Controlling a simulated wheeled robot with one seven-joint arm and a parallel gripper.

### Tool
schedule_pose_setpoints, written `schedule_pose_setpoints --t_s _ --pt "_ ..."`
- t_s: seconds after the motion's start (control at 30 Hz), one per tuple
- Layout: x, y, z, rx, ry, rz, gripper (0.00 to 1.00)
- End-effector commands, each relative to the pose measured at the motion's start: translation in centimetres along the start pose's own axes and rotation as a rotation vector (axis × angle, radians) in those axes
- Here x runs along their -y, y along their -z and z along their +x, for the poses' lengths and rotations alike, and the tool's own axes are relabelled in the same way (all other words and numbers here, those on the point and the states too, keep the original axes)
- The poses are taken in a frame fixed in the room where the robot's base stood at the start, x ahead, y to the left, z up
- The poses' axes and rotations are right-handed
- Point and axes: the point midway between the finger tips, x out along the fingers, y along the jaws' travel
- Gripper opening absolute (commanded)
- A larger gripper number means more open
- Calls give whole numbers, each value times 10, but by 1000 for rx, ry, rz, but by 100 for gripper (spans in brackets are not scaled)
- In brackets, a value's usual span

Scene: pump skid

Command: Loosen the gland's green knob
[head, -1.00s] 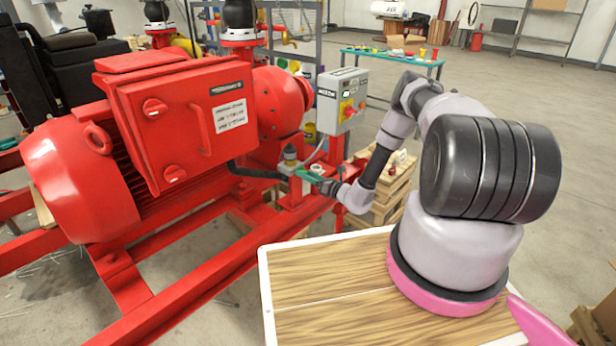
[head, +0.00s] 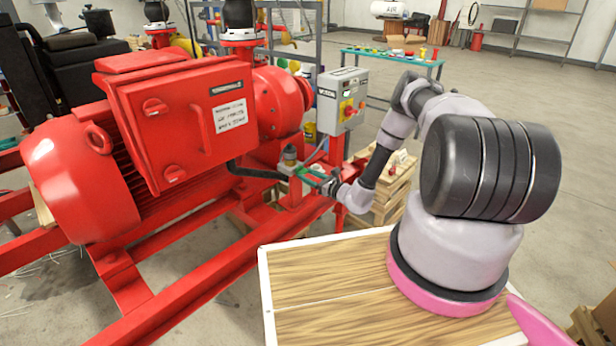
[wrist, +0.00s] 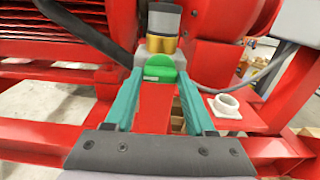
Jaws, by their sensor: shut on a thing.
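The green knob (wrist: 160,67) sits on the front of a small grey block below a brass ring and grey cap (wrist: 163,28), in the upper middle of the wrist view. The brass-and-grey fitting also shows in the head view (head: 290,156), beside the red skid. My gripper (wrist: 160,82) has teal fingers, one at each side of the green knob, and is shut on it.
A black hose (wrist: 85,30) runs close to the left of the fitting. A white ring-shaped part (wrist: 226,104) lies on a red ledge to the right. The red motor (head: 80,180) and a grey control box (head: 342,100) stand nearby. Red skid rails lie below.

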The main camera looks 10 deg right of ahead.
Motion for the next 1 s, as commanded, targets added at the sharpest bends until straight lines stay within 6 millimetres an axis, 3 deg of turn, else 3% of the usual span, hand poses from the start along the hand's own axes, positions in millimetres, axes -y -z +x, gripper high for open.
schedule_pose_setpoints --t_s 0.17,0.2,0.27,0.67,1.0 --pt "0 2 -2 -5 -1 -1 0" --pt "0 2 -2 -5 -1 -1 63" --pt "0 2 -2 -4 -1 -1 85" --pt "0 1 -6 -3 0 0 85" --pt "1 1 -68 -4 3 2 85"
